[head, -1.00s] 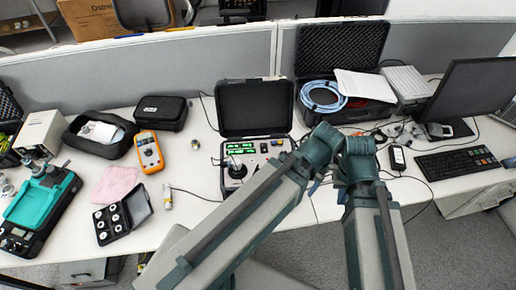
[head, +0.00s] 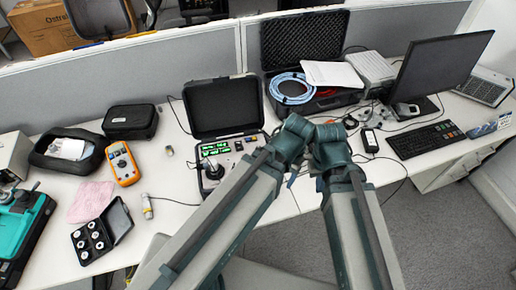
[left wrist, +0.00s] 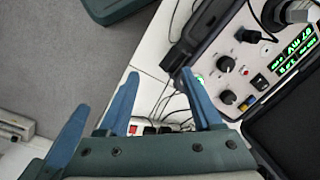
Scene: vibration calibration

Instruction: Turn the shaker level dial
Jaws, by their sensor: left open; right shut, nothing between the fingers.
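The open black calibration case (head: 225,108) stands on the desk, its light panel carrying green displays (head: 215,149). In the left wrist view, the panel (left wrist: 238,75) shows black knobs, including an upper knob (left wrist: 225,64) and a lower knob (left wrist: 228,97); I cannot read which is the shaker level dial. My left gripper (left wrist: 161,75) is open and empty, its fingers apart and left of the panel, not visibly touching a knob. My right gripper (head: 292,181) shows only as a small blue tip between my arms, right of the case; it is shut and empty.
An orange multimeter (head: 123,164), a black box of round parts (head: 100,235) and a pink cloth (head: 90,202) lie left of the case. A case with blue cable (head: 292,88) and a monitor (head: 440,68) stand right. Cables cross the desk near the case.

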